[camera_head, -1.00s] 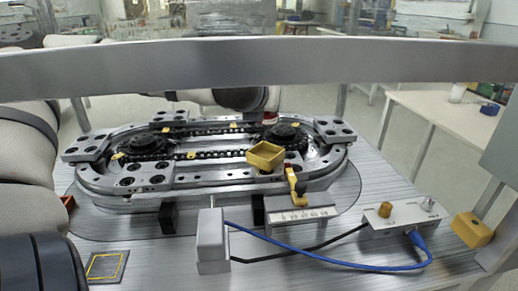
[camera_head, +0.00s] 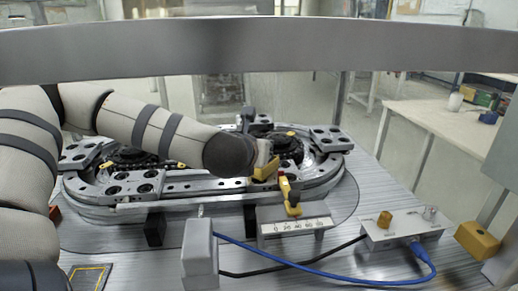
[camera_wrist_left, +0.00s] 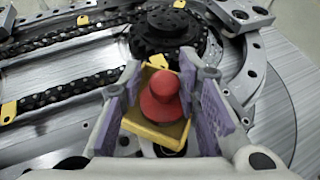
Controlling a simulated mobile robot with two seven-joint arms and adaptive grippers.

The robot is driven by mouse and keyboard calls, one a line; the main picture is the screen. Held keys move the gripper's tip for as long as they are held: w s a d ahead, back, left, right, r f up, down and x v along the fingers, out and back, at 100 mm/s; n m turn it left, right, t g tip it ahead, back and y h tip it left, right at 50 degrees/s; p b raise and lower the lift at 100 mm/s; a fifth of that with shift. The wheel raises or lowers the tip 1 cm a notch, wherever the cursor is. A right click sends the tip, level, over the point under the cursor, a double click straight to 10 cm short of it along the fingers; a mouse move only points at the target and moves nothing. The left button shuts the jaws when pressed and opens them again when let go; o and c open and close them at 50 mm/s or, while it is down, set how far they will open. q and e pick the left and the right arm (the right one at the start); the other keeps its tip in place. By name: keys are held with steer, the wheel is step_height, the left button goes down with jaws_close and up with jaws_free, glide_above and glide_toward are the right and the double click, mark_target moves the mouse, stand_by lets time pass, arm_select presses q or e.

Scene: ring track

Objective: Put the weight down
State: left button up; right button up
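A red knob-shaped weight (camera_wrist_left: 162,92) shows in the left wrist view, inside the outline of a small yellow pan (camera_wrist_left: 165,138). My left gripper (camera_wrist_left: 158,68) has its purple-padded fingers on either side of the weight, with narrow gaps of yellow visible beside it, so it looks open. In the head view the left arm reaches in from the left and its gripper (camera_head: 264,152) is at the yellow pan (camera_head: 264,172), on the near right of the ring track (camera_head: 200,190). The weight is hidden there. My right gripper is not in view.
A numbered scale block (camera_head: 293,227) with a yellow pointer (camera_head: 289,193) stands in front of the track. A grey box (camera_head: 200,255), a blue cable (camera_head: 320,280) and a connector box (camera_head: 400,232) lie nearer. A grey bar (camera_head: 260,48) crosses above.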

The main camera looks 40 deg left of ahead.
arm_select(q)
steer(key=shift+r, duration=0.35)
steer(key=p+v, duration=0.1)
steer(key=v, duration=0.5)
steer(key=shift+s+d+r+p, duration=0.15)
steer(key=shift+s+r+p, duration=0.1)
steer(key=shift+p, duration=0.1)
steer(key=shift+s+d, duration=0.15)
steer(key=shift+s, duration=0.15)
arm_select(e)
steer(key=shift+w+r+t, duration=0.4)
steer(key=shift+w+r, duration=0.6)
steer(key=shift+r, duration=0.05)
arm_select(q)
steer(key=shift+f, duration=0.1)
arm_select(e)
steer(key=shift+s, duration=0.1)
